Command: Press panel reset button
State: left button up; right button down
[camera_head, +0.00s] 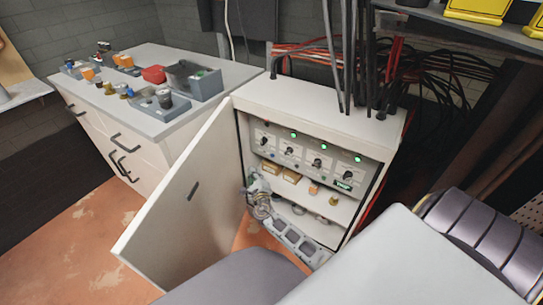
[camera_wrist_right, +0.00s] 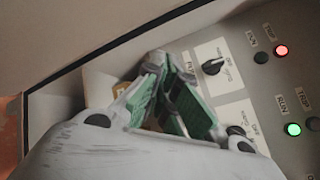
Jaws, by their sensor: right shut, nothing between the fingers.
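The white cabinet (camera_head: 330,108) stands with its door (camera_head: 185,185) swung open to the left. Inside is the grey control panel (camera_head: 308,154) with dark rotary knobs and a row of small lights, several of them green. The panel also shows in the right wrist view (camera_wrist_right: 268,88), with a red light (camera_wrist_right: 281,50) and a green light (camera_wrist_right: 292,129) lit. My right gripper (camera_head: 254,182) is shut and empty, just below the panel's left end; its green-padded fingers (camera_wrist_right: 166,80) show in the wrist view beside a knob (camera_wrist_right: 212,67). I cannot tell which control is the reset button. My left gripper is out of view.
A shelf (camera_head: 343,206) below the panel holds small brown and brass parts. A grey workbench (camera_head: 140,58) at the left carries bins and small parts. Dark cables (camera_head: 350,60) rise behind the cabinet. The open door leaves a narrow space left of my gripper.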

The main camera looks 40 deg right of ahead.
aim_at(272, 156)
jog(key=shift+w+d, duration=0.1)
jog(key=shift+d, duration=0.1)
